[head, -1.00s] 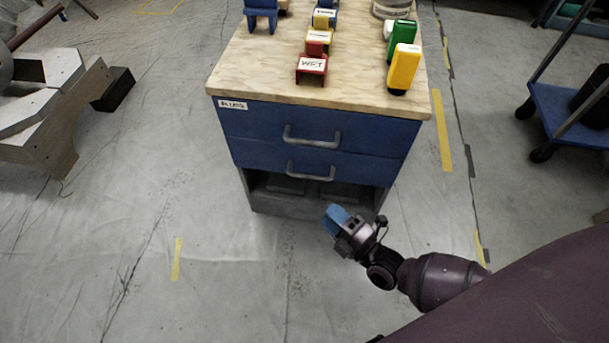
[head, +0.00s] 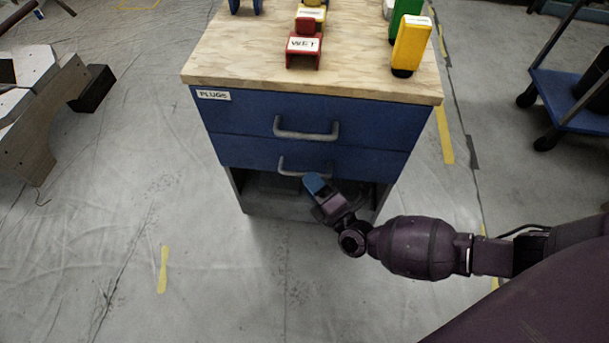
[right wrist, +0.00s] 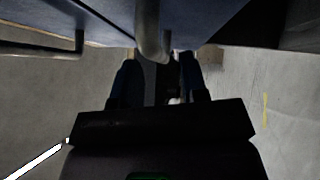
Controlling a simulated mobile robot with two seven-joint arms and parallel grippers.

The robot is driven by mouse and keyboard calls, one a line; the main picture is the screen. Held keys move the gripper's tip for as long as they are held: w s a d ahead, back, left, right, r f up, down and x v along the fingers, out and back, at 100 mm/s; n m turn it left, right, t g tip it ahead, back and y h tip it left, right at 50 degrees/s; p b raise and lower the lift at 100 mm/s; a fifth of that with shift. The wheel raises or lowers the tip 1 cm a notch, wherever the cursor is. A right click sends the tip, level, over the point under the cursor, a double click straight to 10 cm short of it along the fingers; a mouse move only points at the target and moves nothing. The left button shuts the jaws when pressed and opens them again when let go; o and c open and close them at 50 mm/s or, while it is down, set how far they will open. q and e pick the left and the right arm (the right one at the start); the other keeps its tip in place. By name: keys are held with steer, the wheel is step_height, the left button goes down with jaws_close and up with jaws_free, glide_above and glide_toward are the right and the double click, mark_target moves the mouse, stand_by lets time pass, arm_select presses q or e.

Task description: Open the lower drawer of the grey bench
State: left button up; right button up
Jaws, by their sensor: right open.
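The bench (head: 310,75) has a pale wooden top, two blue drawer fronts and an open dark bay below. The lower drawer (head: 235,152) looks shut, flush under the upper drawer (head: 235,115). Its grey bar handle (head: 303,159) runs across its front. My right gripper (head: 314,182), with blue fingertips, is just below the right part of this handle. In the right wrist view, my open right gripper (right wrist: 158,75) has a grey handle bar (right wrist: 150,32) ahead of and near the gap between its fingers. I cannot tell whether they touch. My left gripper is out of view.
Red (head: 304,45) and yellow (head: 411,45) blocks stand on the bench top among other coloured ones. A blue cart (head: 570,105) stands at the right. A wooden structure (head: 30,120) is at the left. The floor in front of the bench is clear.

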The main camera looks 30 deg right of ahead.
steer(key=shift+b+x, duration=0.3)
steer(key=shift+x, duration=1.1)
jaws_close()
